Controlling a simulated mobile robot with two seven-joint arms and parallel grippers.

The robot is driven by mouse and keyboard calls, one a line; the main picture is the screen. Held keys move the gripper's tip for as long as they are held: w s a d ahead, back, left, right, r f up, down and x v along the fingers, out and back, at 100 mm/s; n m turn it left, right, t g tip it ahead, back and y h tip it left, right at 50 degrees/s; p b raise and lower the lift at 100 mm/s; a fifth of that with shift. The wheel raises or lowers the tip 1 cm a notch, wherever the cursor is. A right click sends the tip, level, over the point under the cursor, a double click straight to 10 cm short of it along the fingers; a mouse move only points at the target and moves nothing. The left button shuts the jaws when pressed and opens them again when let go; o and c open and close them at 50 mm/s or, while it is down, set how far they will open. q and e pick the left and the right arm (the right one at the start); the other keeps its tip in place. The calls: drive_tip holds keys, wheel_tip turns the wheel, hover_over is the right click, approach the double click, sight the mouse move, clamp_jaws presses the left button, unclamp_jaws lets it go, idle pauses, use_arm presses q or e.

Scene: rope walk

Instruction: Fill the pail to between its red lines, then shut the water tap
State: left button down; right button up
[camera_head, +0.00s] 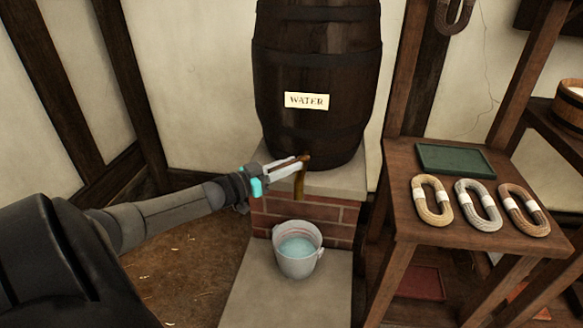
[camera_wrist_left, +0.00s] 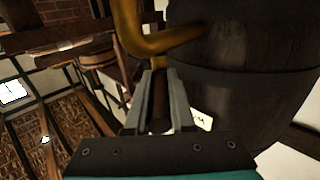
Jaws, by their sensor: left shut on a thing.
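The dark wooden barrel (camera_head: 318,75) has a label reading WATER and stands on a brick base. Its brass tap (camera_head: 300,186) sticks out low at the front. My left gripper (camera_head: 303,160) is shut on the tap's handle; in the left wrist view its fingers (camera_wrist_left: 158,80) close at the brass tap (camera_wrist_left: 150,42). The white pail (camera_head: 297,263) stands upright below the spout with pale blue water inside. Red marking shows on its inner wall above the water; separate lines are hard to tell. No clear stream shows between spout and pail. My right gripper is out of view.
A wooden stand (camera_head: 395,217) at right holds a green tray (camera_head: 455,160) and three rope coils, one of them a grey coil (camera_head: 478,205). The pail stands on a pale stone slab (camera_head: 262,300). The floor to its left is clear.

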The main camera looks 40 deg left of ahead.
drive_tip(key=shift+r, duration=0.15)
use_arm(q)
drive_tip(key=c, duration=0.8)
unclamp_jaws()
drive_tip(key=shift+s, duration=0.25)
drive_tip(key=shift+p+v, duration=3.1)
drive_tip(key=shift+v, duration=4.3)
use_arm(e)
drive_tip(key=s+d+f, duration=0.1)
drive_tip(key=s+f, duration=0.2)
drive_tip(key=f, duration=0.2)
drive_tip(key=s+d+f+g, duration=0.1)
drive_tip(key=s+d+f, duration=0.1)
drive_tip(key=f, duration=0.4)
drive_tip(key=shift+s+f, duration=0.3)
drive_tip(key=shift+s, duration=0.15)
use_arm(q)
drive_tip(key=shift+a, duration=0.15)
